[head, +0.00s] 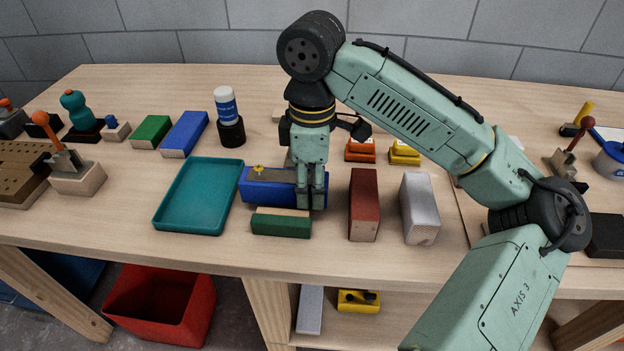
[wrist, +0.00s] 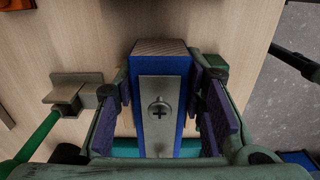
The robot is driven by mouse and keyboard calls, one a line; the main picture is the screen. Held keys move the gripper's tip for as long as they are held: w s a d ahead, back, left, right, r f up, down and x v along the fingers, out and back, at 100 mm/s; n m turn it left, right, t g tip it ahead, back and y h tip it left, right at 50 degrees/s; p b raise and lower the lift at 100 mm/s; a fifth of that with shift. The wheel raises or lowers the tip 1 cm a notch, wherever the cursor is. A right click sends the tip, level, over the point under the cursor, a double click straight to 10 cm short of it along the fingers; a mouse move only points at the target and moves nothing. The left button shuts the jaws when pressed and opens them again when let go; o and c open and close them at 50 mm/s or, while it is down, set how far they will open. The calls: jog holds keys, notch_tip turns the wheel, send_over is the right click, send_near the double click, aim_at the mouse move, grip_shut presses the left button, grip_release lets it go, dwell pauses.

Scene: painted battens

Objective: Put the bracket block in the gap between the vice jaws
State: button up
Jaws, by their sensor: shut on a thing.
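A blue block (head: 272,190) with a grey metal top is at my gripper, right of the teal tray. A small yellow piece shows at its left end. In the wrist view the blue block (wrist: 160,62) has bare wood at its far end and a plate with a cross-head screw. My gripper (head: 312,200) points down, its fingers on either side of the block, shut on it. A red-brown batten (head: 363,205) and a grey batten (head: 420,208) lie roughly parallel to the right, bare table between them. I cannot tell whether these are the vice jaws, or whether the block touches the table.
A green batten (head: 281,226) lies just in front of the blue block. The teal tray (head: 160,218) is close on the left. Orange (head: 360,152) and yellow (head: 404,155) pieces stand behind the battens. A bottle (head: 226,105) stands behind the tray.

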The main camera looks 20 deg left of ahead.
jog(key=shift+f, duration=0.3)
jog(key=o, duration=1.3)
notch_tip(320, 180, up, 13)
jog(key=shift+r, duration=0.15)
